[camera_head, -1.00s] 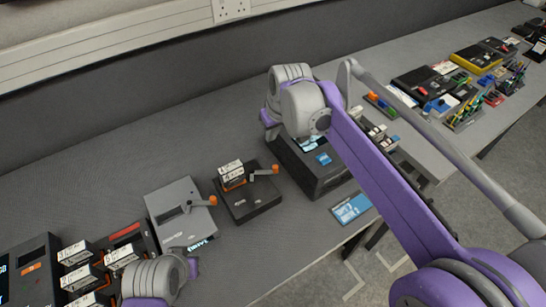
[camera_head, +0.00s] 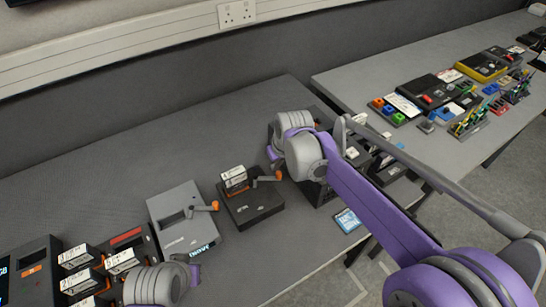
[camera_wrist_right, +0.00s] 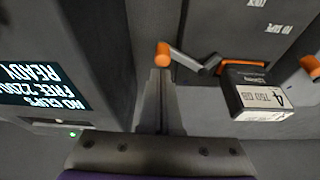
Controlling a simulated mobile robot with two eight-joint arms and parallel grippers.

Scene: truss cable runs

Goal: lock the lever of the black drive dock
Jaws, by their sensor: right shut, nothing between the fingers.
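The black drive dock (camera_head: 250,210) stands on the bench with a white-labelled drive (camera_head: 234,178) in its top. Its lever, with an orange knob (camera_head: 268,178), sticks out to the right. In the right wrist view the drive (camera_wrist_right: 262,98) and the orange knob (camera_wrist_right: 163,52) show close up. My right gripper (camera_wrist_right: 160,78) is shut and empty, its tips at or just short of the knob; whether they touch I cannot tell. In the head view its fingers are mostly hidden behind my wrist. My left gripper (camera_head: 190,274) is at the lower left, its fingers not clear.
A grey dock (camera_head: 180,220) with its own orange-knobbed lever stands left of the black dock. A black box with a lit screen (camera_wrist_right: 42,75) stands close beside the right gripper. Several drives stand at far left. A blue-white card (camera_head: 347,221) lies near the bench's front edge.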

